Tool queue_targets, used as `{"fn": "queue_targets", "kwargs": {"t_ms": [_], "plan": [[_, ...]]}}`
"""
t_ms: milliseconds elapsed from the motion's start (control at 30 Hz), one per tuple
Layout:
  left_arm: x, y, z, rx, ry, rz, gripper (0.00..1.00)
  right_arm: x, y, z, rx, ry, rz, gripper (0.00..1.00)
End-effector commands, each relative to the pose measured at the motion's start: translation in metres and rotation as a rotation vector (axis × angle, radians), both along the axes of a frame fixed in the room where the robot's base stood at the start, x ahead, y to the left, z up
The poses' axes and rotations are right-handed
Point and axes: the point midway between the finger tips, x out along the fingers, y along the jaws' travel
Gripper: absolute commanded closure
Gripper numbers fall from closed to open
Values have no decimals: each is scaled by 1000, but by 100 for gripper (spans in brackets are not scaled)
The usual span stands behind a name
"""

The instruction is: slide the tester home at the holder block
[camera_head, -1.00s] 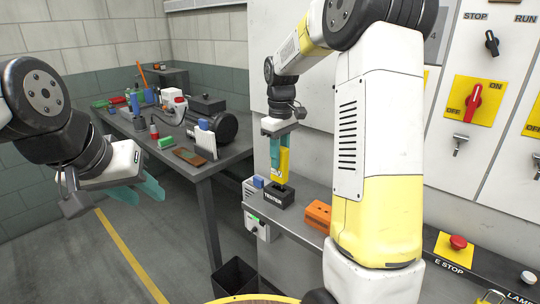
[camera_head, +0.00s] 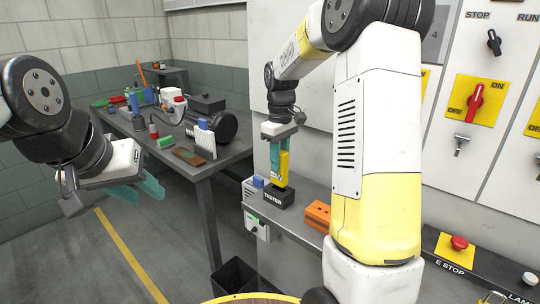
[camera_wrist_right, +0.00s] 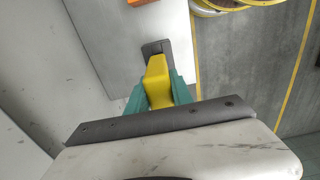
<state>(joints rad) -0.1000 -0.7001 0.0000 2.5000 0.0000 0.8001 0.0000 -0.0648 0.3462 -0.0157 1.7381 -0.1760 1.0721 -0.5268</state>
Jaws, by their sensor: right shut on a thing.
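The yellow tester (camera_head: 282,168) is upright in my right gripper (camera_head: 279,163), whose teal fingers close on its sides. The tester's lower end meets the top of the black holder block (camera_head: 278,197), labelled TESTER, on the grey ledge. How deep it sits in the block cannot be told. In the right wrist view the tester (camera_wrist_right: 157,80) is between the teal fingers, with the dark holder block (camera_wrist_right: 155,47) just beyond it. My left gripper (camera_head: 140,189) is open and empty, in the air left of the workbench.
An orange block (camera_head: 317,215) lies on the ledge right of the holder. A grey workbench (camera_head: 196,170) with bottles and a dark pump stands at the left. A black bin (camera_head: 235,277) is on the floor. A red E-stop button (camera_head: 459,243) is at the right.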

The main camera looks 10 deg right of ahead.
Motion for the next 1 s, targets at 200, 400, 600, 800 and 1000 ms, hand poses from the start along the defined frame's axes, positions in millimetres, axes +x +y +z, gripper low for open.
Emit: {"fn": "queue_targets", "kwargs": {"t_ms": [200, 400, 600, 800, 1000], "plan": [[0, 0, 0, 0, 0, 0, 64, 0, 0, -10, 0, 0, 0, 100], [0, 0, 0, 0, 0, 0, 64, 0, 0, -13, 0, -1, 0, 100], [0, 0, 0, 0, 0, 0, 64, 0, 0, -13, 0, -1, 0, 100], [0, 0, 0, 0, 0, 0, 64, 0, 0, -13, 1, -1, 0, 100], [0, 0, 0, 0, 0, 0, 64, 0, 0, -15, 1, -1, 0, 100]]}}
